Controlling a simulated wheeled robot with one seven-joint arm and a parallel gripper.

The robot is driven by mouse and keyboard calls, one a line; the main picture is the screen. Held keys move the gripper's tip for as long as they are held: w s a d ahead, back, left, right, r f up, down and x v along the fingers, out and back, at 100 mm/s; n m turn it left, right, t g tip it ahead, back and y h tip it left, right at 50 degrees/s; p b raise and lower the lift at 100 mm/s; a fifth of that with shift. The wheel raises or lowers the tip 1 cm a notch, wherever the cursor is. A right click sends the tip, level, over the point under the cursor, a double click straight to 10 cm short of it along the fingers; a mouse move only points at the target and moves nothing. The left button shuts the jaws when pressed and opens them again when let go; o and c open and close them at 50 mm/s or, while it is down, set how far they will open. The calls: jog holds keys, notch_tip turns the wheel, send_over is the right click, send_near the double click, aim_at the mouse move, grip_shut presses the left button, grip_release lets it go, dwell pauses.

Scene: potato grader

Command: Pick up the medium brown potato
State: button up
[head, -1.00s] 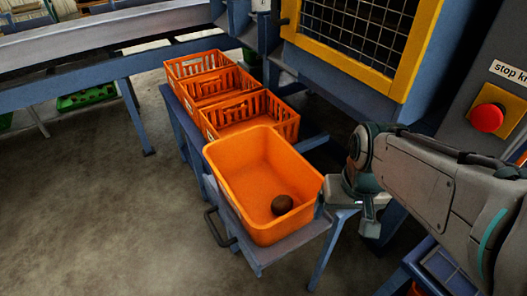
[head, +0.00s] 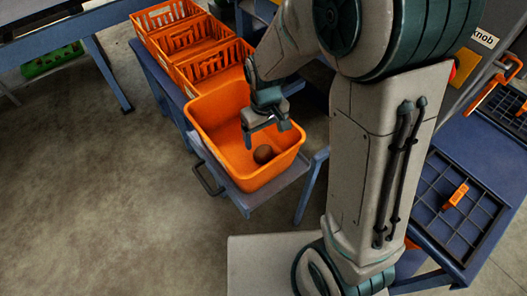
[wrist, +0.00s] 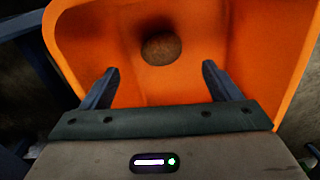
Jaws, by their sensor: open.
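The brown potato (head: 263,154) lies alone on the floor of the solid orange bin (head: 222,165), towards its front right. My gripper (head: 267,137) is above the bin, pointing down into it, a little above and behind the potato in the head view. In the wrist view the potato (wrist: 161,48) shows ahead of the two dark fingers, roughly midway between their lines. My gripper (wrist: 157,82) is open there, with nothing between its fingers. The potato is apart from the fingers. I cannot tell its exact height below them.
Several slatted orange crates (head: 213,62) stand in a row behind the bin on the blue stand. The bin walls (wrist: 70,40) rise around the potato. A blue table with a dark gridded tray (head: 462,215) and an orange object (head: 455,196) is at right.

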aim_at(263, 149)
notch_tip(263, 149, down, 4)
jog(key=shift+f, duration=0.1)
jog(key=shift+w+a+f+b, duration=0.1)
jog(key=shift+w+f+b, duration=0.05)
jog(key=shift+f, duration=1.1)
jog(key=shift+w+a+f+b, duration=0.1)
jog(key=shift+f+b, duration=0.05)
jog(key=shift+f, duration=1.1)
jog(key=c, duration=1.1)
